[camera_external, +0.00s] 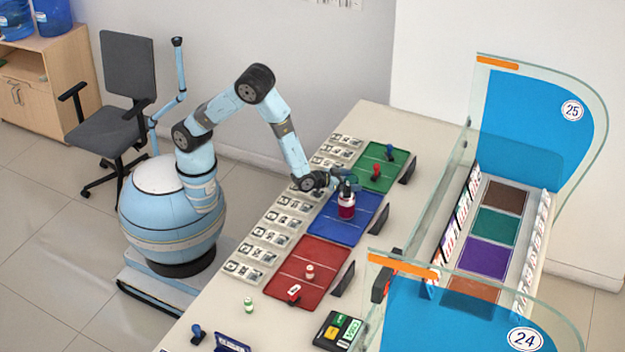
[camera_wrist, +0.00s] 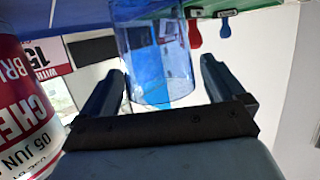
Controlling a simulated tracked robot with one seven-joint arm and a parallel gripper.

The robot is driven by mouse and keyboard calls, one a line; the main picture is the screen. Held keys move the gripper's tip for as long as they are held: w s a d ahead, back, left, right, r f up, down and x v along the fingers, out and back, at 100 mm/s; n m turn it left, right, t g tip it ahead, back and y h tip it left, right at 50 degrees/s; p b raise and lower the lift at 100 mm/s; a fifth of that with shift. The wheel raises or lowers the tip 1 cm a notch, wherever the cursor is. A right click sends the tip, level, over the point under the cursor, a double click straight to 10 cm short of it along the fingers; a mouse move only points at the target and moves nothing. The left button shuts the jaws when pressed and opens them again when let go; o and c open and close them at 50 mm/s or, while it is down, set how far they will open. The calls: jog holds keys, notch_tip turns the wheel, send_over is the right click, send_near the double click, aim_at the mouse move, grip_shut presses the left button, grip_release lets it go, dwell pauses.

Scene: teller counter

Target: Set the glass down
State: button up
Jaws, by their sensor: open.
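The clear, blue-tinted glass (camera_wrist: 160,65) is in the wrist view, in front of and between the fingertips of my gripper (camera_wrist: 163,72). One end of it reaches the blue mat at the top of that picture. I cannot tell whether the fingers touch it. My gripper is open. In the external view my gripper (camera_external: 338,182) is low over the blue mat (camera_external: 326,231), and the glass is hard to make out there. A red and white can (camera_external: 347,208) stands on that mat beside my gripper, and it fills the left of the wrist view (camera_wrist: 22,105).
A green mat (camera_external: 398,158) with a blue and a red stamp lies beyond the blue one. A red mat (camera_external: 316,262) with small items lies nearer. Rows of printed cards line the counter's left side. A glass screen (camera_external: 432,190) rises on the right.

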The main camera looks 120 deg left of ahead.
jog(key=v, duration=1.2)
jog(key=s+d+r+m+h, duration=0.35)
jog(key=d+r+h, duration=0.2)
jog(key=r, duration=0.45)
jog(key=s+d+r+m+h, duration=0.2)
jog(key=s+d+r+h, duration=0.3)
jog(key=r, duration=0.4)
jog(key=s+a+r+m+g, duration=0.2)
jog(key=s+r, duration=0.2)
jog(key=s, duration=0.8)
jog(key=s+a+r+m+g, duration=0.1)
jog(key=s+r, duration=0.3)
jog(key=s, duration=0.9)
jog(key=shift+a+m+g, duration=0.4)
jog(key=shift+m+g, duration=0.05)
jog(key=shift+g, duration=0.25)
jog(key=shift+r, duration=0.15)
